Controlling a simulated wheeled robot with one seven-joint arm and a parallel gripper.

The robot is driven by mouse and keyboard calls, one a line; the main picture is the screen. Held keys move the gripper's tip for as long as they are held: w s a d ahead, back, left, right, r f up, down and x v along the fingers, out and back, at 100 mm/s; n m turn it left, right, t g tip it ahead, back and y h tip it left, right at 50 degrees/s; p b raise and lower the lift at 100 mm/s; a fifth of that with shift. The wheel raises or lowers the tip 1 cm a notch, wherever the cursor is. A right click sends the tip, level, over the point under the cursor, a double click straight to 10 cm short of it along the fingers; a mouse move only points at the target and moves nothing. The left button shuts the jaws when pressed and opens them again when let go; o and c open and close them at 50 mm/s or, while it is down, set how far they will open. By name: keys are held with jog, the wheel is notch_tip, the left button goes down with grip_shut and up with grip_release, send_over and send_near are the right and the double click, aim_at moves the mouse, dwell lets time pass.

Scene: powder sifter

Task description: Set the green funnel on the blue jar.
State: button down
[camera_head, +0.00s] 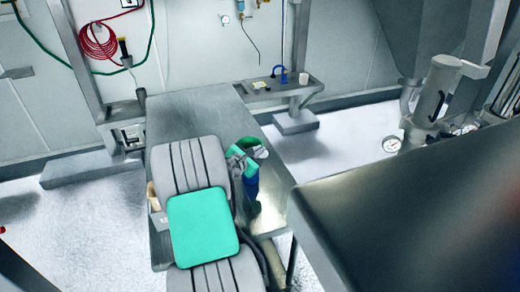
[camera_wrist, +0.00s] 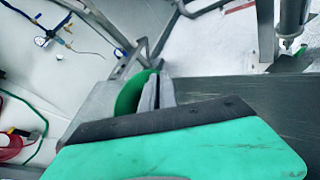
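The green funnel (camera_head: 247,142) is at my gripper, beyond the middle of the table, in the head view. Its curved green side also shows in the wrist view (camera_wrist: 127,96), beside the grey fingers. My gripper (camera_head: 238,153) appears shut on the funnel's edge; the fingers show close together in the wrist view (camera_wrist: 157,93). The blue jar (camera_head: 251,187) stands on the table just below and in front of the funnel in the head view, partly covered by my gripper. I cannot tell whether funnel and jar touch. The jar is not visible in the wrist view.
The metal table (camera_head: 190,113) is bare at its far end and right side. A small shelf (camera_head: 290,88) with a blue fitting stands beyond its far right corner. A large dark metal surface (camera_head: 410,210) fills the right foreground. Pale floor lies between them.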

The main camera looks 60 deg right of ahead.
jog(key=shift+r+p, duration=0.75)
jog(key=shift+p, duration=0.05)
jog(key=shift+f, duration=0.55)
dwell(1.1)
jog(key=shift+r+p, duration=0.45)
jog(key=shift+r, duration=0.25)
jog(key=shift+w+f+b, duration=0.1)
jog(key=shift+f+b, duration=0.4)
jog(key=shift+f, duration=0.3)
dwell(0.5)
jog(key=c, duration=2.1)
grip_release()
jog(key=shift+o, duration=0.8)
